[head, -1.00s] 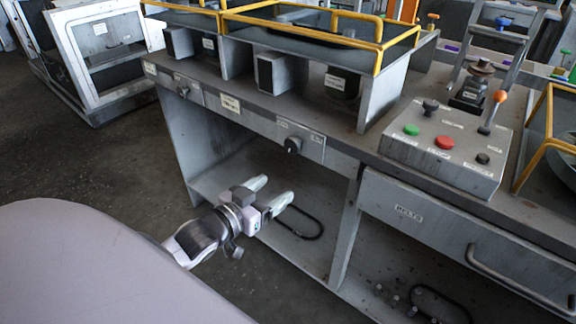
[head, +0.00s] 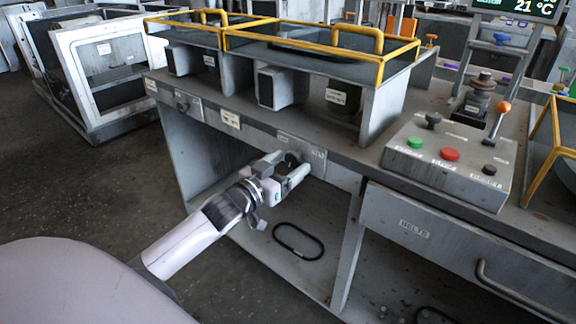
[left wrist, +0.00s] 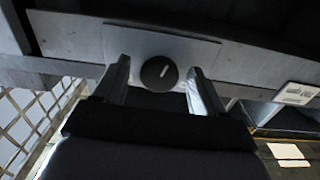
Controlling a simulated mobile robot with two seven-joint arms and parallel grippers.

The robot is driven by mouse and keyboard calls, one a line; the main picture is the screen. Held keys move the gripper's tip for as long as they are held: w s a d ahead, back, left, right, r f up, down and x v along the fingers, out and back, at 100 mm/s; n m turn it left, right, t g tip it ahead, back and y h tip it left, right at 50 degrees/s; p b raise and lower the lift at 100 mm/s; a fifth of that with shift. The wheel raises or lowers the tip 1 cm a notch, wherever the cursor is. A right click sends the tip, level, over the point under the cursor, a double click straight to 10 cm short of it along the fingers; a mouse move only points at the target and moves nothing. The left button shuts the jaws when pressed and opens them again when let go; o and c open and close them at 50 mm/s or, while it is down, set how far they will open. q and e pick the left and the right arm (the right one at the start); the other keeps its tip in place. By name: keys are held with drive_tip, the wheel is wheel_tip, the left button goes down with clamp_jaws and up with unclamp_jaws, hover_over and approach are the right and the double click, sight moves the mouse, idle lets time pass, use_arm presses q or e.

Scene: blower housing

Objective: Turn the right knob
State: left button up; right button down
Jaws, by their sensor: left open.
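The right knob is a round black dial with a light pointer mark, on a plate on the grey bench's front panel. It shows in the left wrist view (left wrist: 159,74), and in the head view it is partly hidden (head: 292,159). My left gripper (head: 289,166) is open, its fingers pointing at the panel on either side of the knob. In the left wrist view the fingers (left wrist: 159,84) stand left and right of the knob with a gap on each side. I cannot tell how far the fingertips reach along it. My right gripper is not in view.
The left knob (head: 182,105) sits farther left on the front panel. A control box (head: 448,160) with green and red buttons stands on the bench at right. Yellow-railed housings (head: 300,50) stand above. A black loop (head: 298,241) lies on the lower shelf.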

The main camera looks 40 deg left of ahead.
use_arm(q)
drive_tip(key=shift+w, duration=0.2)
drive_tip(key=c, duration=1.1)
drive_tip(key=shift+o, duration=0.2)
drive_tip(key=shift+r+m, duration=0.1)
drive_tip(key=shift+m, duration=0.2)
drive_tip(key=m+p, duration=0.2)
drive_tip(key=shift+m, duration=0.3)
drive_tip(key=shift+a+m+p, duration=0.1)
drive_tip(key=shift+m+p, duration=0.75)
drive_tip(key=shift+m, duration=1.25)
